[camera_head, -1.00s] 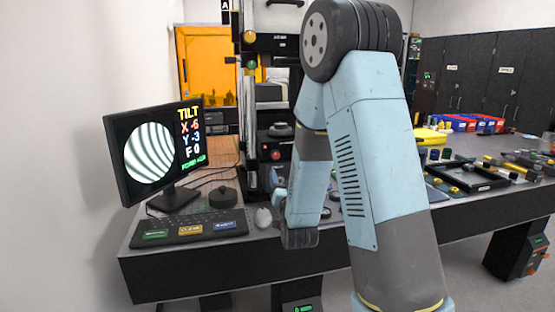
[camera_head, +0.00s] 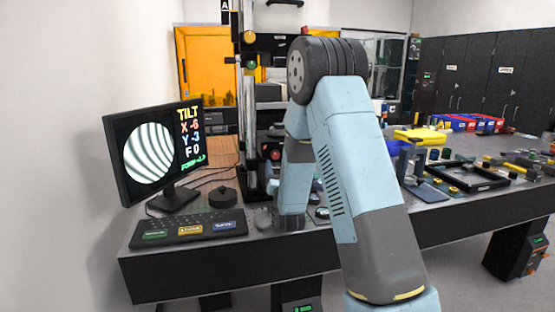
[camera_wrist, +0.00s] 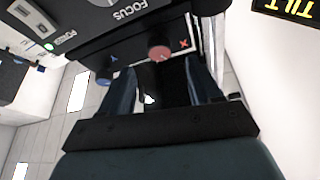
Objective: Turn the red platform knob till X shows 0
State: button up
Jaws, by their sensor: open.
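The monitor (camera_head: 150,151) in the head view shows striped fringes and reads TILT, X -6, Y -3, F 0. The red knob (camera_wrist: 160,52) is in the upper middle of the wrist view, beside a red X mark, on a dark instrument face. My gripper (camera_wrist: 160,72) is open, its two dark fingers reaching toward that face with the red knob between their tips in the picture. I cannot tell whether they touch it.
A blue knob (camera_wrist: 103,80) with a Y mark sits beside the red one in the wrist view. A keyboard (camera_head: 187,231) and a black round puck (camera_head: 222,197) lie at the table's left. A black tray (camera_head: 467,182) lies at the right.

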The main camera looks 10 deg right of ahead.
aim_at(276, 157)
jog(key=shift+f+x, duration=0.1)
jog(key=shift+x, duration=1.45)
jog(key=shift+f+x, duration=0.15)
jog(key=shift+x, duration=1.4)
jog(key=shift+c, duration=0.2)
